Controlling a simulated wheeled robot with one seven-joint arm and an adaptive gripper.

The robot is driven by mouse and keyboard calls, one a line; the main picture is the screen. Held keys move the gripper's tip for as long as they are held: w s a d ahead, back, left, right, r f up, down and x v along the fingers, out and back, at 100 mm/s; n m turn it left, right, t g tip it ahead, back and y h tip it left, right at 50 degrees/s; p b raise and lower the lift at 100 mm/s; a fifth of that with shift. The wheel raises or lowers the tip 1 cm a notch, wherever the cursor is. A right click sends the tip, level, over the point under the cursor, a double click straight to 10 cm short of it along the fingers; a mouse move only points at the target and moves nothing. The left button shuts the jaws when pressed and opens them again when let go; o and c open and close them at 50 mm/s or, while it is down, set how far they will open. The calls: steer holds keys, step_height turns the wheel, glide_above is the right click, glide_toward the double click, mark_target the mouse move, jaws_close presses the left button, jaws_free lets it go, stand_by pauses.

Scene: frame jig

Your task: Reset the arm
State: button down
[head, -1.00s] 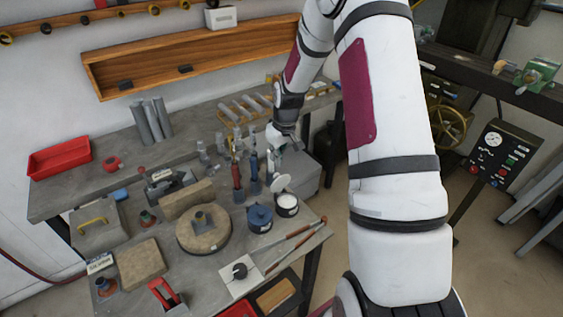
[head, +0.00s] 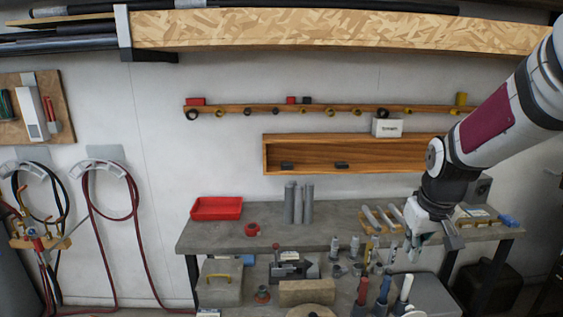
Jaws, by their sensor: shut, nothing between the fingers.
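My arm reaches in from the right edge of the head view. My gripper (head: 413,252) hangs at its end, pointing down in front of the right part of the grey workbench (head: 340,212). Its fingers are small in the picture and look closed, with nothing seen between them. Blue- and red-handled tools (head: 374,290) stand below and to the left of it. I cannot tell how far above the bench it is.
A red tray (head: 217,208), grey cylinders (head: 299,203) and a tan block (head: 307,292) are on the benches. A wooden shelf (head: 350,154) is on the wall behind. Coiled hoses (head: 133,190) hang at left.

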steer(key=s+a+r+b, duration=0.1)
steer(key=s+a+r, duration=0.1)
steer(key=s, duration=0.4)
steer(key=s+a+r+t+b, duration=0.1)
steer(key=s+a+r, duration=0.1)
steer(key=s+a, duration=0.2)
steer(key=s+a+r+m+t+b, duration=0.1)
steer(key=s+a+r, duration=0.2)
steer(key=s, duration=0.6)
steer(key=shift+a+y, duration=0.2)
steer(key=shift+y, duration=0.2)
